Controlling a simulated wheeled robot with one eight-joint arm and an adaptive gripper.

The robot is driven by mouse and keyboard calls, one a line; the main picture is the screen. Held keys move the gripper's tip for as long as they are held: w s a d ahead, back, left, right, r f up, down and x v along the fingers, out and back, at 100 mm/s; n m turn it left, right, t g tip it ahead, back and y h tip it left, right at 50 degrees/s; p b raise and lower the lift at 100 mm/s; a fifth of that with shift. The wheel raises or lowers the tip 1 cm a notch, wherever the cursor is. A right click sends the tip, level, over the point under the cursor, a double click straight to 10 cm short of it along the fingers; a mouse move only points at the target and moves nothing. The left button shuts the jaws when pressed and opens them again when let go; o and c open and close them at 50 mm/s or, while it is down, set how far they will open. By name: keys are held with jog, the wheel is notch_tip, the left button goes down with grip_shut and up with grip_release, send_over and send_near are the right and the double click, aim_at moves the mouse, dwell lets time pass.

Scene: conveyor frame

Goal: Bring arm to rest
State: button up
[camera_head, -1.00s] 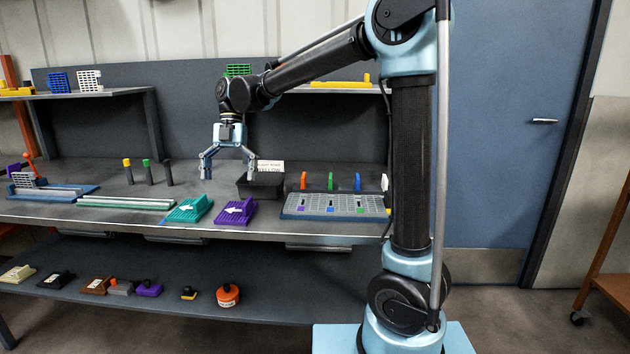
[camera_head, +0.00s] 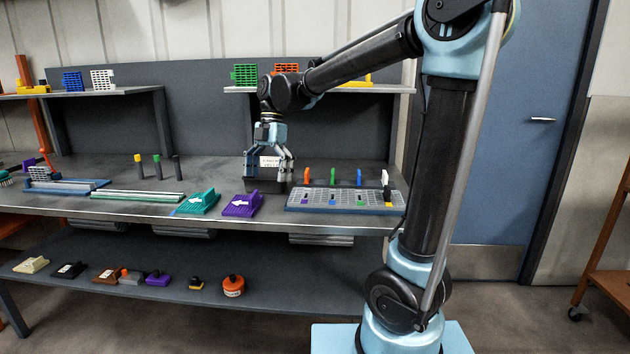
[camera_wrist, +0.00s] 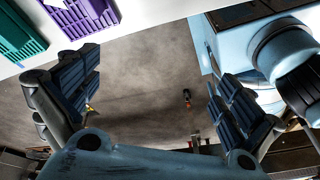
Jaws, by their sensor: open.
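My gripper (camera_head: 268,173) hangs from my arm above the bench, in front of a dark bin (camera_head: 266,186) with a white label card, which it partly hides. In the wrist view my gripper (camera_wrist: 150,95) has its two ribbed fingers wide apart with nothing between them. Beyond them that view shows the grey floor and part of my own light blue base. My arm is bent at the elbow, its forearm sloping down to the left.
The bench (camera_head: 120,208) holds a teal block (camera_head: 198,202), a purple block (camera_head: 242,205) and a grey slotted board (camera_head: 340,199) with coloured upright pieces behind it. A raised shelf (camera_head: 370,88) stands behind my wrist. Several small items lie on the lower shelf (camera_head: 290,285).

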jog(key=s+d+f+m+t, duration=0.1)
jog(key=s+d+f+m, duration=0.15)
jog(key=d+m, duration=0.55)
jog(key=s+d+f+m+t, duration=0.25)
jog(key=d+m, duration=0.25)
jog(key=d, duration=0.6)
jog(key=s+d+f+m+t, duration=0.1)
jog(key=s+d+f+m, duration=0.3)
jog(key=d+f+m, duration=0.2)
jog(key=s+d+f+m+t+h, duration=0.1)
jog(key=s+d+f+m, duration=0.4)
jog(key=d+f+m, duration=0.2)
jog(key=d+m, duration=0.1)
jog(key=m, duration=0.1)
jog(key=shift+f+m, duration=0.15)
jog(key=shift+m, duration=0.25)
jog(key=shift+w, duration=0.15)
jog(key=shift+w+a+f, duration=0.1)
jog(key=shift+w+f, duration=0.1)
jog(key=shift+w, duration=0.15)
